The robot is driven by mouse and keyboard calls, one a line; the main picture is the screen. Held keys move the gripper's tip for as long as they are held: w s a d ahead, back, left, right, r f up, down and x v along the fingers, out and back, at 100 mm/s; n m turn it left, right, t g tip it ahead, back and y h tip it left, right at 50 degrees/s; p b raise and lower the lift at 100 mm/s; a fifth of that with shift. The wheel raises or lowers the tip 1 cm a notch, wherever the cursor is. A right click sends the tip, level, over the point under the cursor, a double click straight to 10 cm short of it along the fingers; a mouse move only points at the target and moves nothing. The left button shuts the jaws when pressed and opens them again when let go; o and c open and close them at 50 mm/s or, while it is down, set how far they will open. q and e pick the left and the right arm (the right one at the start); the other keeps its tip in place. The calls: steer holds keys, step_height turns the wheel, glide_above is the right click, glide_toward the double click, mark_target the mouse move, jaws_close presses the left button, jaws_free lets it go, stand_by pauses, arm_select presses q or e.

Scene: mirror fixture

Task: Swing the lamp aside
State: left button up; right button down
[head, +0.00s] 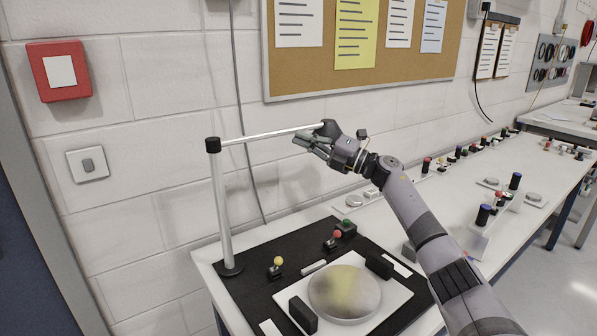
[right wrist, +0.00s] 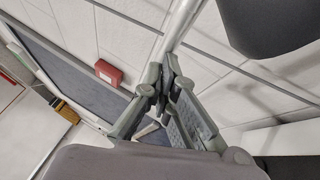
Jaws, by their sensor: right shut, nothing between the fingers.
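The lamp has a pale upright post (head: 222,210) on a round black foot, with a thin pale arm (head: 270,136) reaching right from its black top joint. A dark lamp head (head: 328,128) sits at the arm's far end. My right gripper (head: 306,143) is just below and beside the lamp head, close to the arm. In the right wrist view the fingertips (right wrist: 167,76) are together beside the pale arm (right wrist: 181,24), with nothing seen between them. Whether they touch the arm is unclear. A round mirror (head: 345,292) lies on a white plate below. My left gripper is not in view.
A black mat (head: 262,291) bears small knobs with yellow, red and green tops. Dark blocks (head: 303,315) flank the mirror. The wall with a corkboard (head: 420,55) is close behind the lamp. More small parts stand along the bench to the right.

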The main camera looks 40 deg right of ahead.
steer(key=shift+d+r, duration=0.25)
steer(key=shift+r, duration=0.25)
steer(key=v, duration=1.2)
steer(key=shift+a+f, duration=0.2)
steer(key=shift+f, duration=0.25)
